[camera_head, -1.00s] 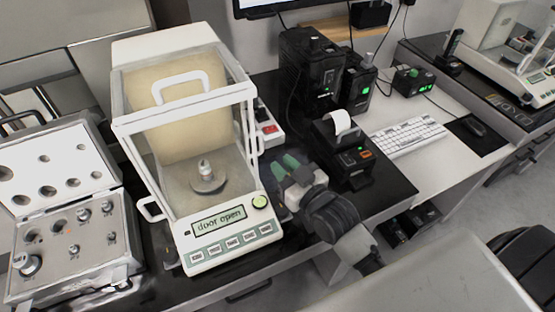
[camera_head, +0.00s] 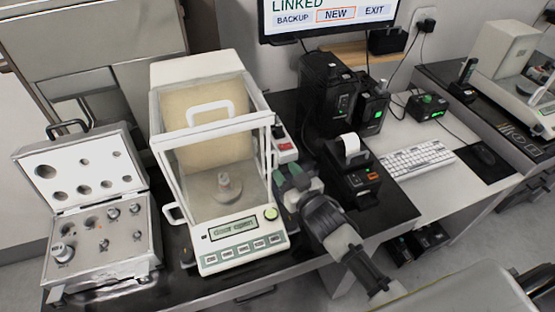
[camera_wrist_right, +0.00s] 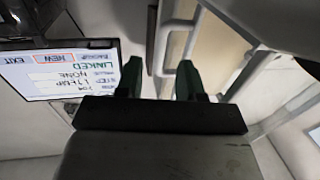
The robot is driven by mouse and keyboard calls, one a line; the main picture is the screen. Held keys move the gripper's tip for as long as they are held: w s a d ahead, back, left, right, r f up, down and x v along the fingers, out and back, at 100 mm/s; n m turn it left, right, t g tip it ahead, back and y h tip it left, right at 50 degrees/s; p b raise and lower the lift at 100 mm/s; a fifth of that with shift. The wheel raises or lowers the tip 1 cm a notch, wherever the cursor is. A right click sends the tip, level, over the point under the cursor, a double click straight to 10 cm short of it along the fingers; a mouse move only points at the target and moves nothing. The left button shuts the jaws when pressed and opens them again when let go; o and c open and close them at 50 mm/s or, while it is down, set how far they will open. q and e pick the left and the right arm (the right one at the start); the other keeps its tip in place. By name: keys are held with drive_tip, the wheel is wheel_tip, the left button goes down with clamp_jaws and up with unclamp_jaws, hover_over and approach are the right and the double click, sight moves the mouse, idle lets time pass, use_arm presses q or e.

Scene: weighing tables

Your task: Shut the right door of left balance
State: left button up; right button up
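The left balance (camera_head: 240,257) is a white weighing unit with a glass-sided chamber, and its display (camera_head: 233,228) reads "door open". A small grey weight-like object stands on the pan inside. The right door's pale handle (camera_head: 268,150) shows at the chamber's right side; how far the door is open I cannot tell. My right gripper (camera_head: 290,178) is beside that side, with green fingertips. In the right wrist view the fingertips (camera_wrist_right: 158,80) are apart, with the pale handle frame (camera_wrist_right: 168,48) just beyond them; contact is unclear. My left gripper is not in view.
An open weight case (camera_head: 100,270) stands left of the balance. A small printer (camera_head: 365,185) and black boxes (camera_head: 325,95) stand to the right and behind my right gripper. A monitor (camera_head: 330,20) is at the back.

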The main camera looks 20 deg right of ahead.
sight(277, 162)
drive_tip(key=x, duration=0.3)
drive_tip(key=shift+w+a+r, duration=0.1)
drive_tip(key=shift+w+r, duration=0.1)
drive_tip(key=shift+w, duration=0.05)
drive_tip(key=shift+w+a+f, duration=0.1)
drive_tip(key=shift+w, duration=0.4)
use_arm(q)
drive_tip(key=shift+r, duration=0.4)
use_arm(e)
drive_tip(key=shift+s, duration=0.1)
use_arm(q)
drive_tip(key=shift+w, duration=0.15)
use_arm(e)
clamp_jaws()
